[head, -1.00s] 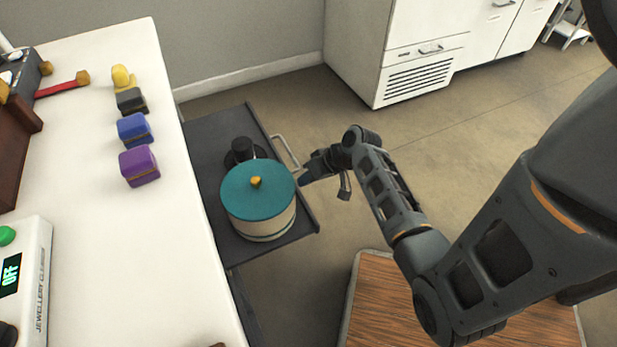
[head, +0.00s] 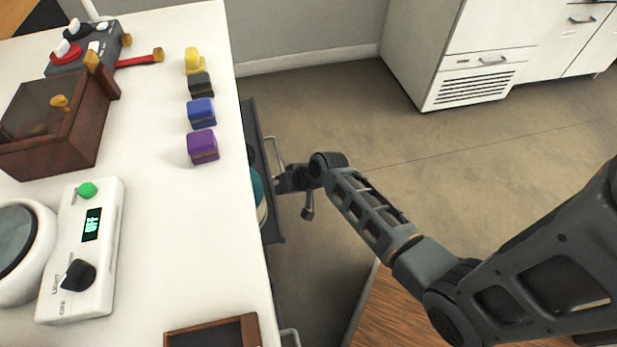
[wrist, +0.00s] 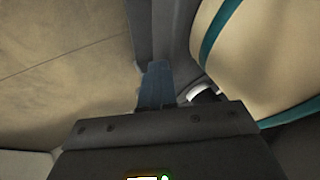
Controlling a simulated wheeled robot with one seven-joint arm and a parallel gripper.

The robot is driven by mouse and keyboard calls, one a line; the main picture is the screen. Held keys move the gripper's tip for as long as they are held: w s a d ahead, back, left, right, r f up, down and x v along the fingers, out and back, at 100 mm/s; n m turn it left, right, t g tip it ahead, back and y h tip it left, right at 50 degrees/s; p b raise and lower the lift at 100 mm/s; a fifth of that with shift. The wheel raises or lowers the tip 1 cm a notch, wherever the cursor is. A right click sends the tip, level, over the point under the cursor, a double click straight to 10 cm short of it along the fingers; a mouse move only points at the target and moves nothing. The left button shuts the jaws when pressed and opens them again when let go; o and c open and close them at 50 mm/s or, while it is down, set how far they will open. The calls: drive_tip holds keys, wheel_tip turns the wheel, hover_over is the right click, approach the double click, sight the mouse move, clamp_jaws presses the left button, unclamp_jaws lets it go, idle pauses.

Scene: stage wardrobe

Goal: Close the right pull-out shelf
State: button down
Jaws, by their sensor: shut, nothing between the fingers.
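The right pull-out shelf (head: 276,224) is a dark grey tray sticking out a short way from under the white table's right side. It has a light metal handle (head: 275,155) on its outer edge. A teal-lidded cream round box (head: 259,200) stands on it, mostly hidden by the tabletop; its side fills the right of the wrist view (wrist: 255,50). My gripper (head: 279,184) is shut and empty at the shelf's outer edge, close to the box. In the wrist view the fingers (wrist: 156,85) are together against the dark shelf edge; I cannot tell whether they touch.
The white table (head: 150,220) holds several small coloured boxes, a wooden case (head: 60,125) and a jewellery cleaner (head: 85,250). Another handle (head: 290,338) shows at the table's near side. A white cabinet (head: 460,60) stands at the back.

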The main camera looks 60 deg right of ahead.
drive_tip(key=w+a, duration=0.4)
drive_tip(key=w, duration=0.1)
drive_tip(key=shift+a+p, duration=0.2)
drive_tip(key=shift+p, duration=0.2)
drive_tip(key=shift+w+a, duration=0.1)
